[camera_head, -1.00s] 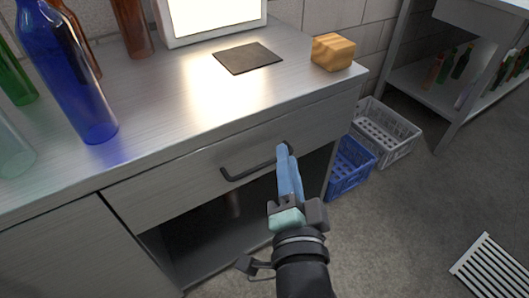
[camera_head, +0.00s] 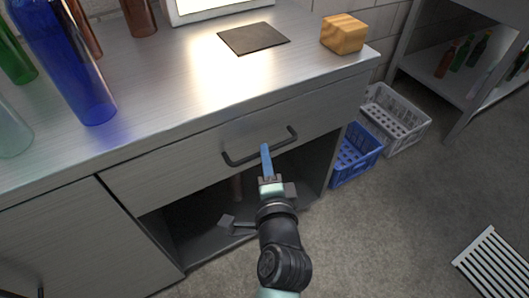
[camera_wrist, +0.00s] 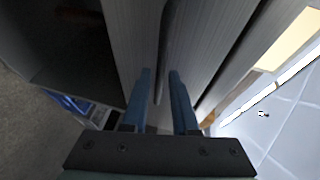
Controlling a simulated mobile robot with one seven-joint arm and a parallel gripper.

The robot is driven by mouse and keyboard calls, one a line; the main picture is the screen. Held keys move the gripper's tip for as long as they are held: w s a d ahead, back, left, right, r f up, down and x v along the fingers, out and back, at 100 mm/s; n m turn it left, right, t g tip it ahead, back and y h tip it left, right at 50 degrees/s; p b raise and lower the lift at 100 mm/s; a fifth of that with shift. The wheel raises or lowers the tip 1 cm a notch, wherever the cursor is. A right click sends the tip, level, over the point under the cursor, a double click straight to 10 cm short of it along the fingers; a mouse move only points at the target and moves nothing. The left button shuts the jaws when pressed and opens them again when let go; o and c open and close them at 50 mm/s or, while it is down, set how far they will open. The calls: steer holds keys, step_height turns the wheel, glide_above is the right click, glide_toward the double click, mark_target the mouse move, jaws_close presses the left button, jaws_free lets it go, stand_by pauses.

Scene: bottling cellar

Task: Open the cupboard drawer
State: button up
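The cupboard drawer (camera_head: 190,171) sits under the metal worktop, and its front looks flush with the cupboard, so it is shut. Its dark bar handle (camera_head: 236,161) runs across the drawer front. My gripper (camera_head: 265,149) is at the middle of the handle, its blue fingers pointing at the drawer front. In the wrist view the two fingers (camera_wrist: 160,74) are apart, with the dark handle (camera_wrist: 166,38) running lengthwise in the gap between them. I cannot tell whether either finger touches the bar.
An open dark compartment (camera_head: 190,232) lies under the drawer. Glass bottles, including a blue one (camera_head: 78,85), a dark mat (camera_head: 254,39) and a wooden block (camera_head: 344,34) stand on top. A blue crate (camera_head: 352,165) and a grey crate (camera_head: 398,117) are to the right. The floor at right is mostly free.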

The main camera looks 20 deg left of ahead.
steer(key=shift+x, duration=1.45)
jaws_close()
stand_by(0.4)
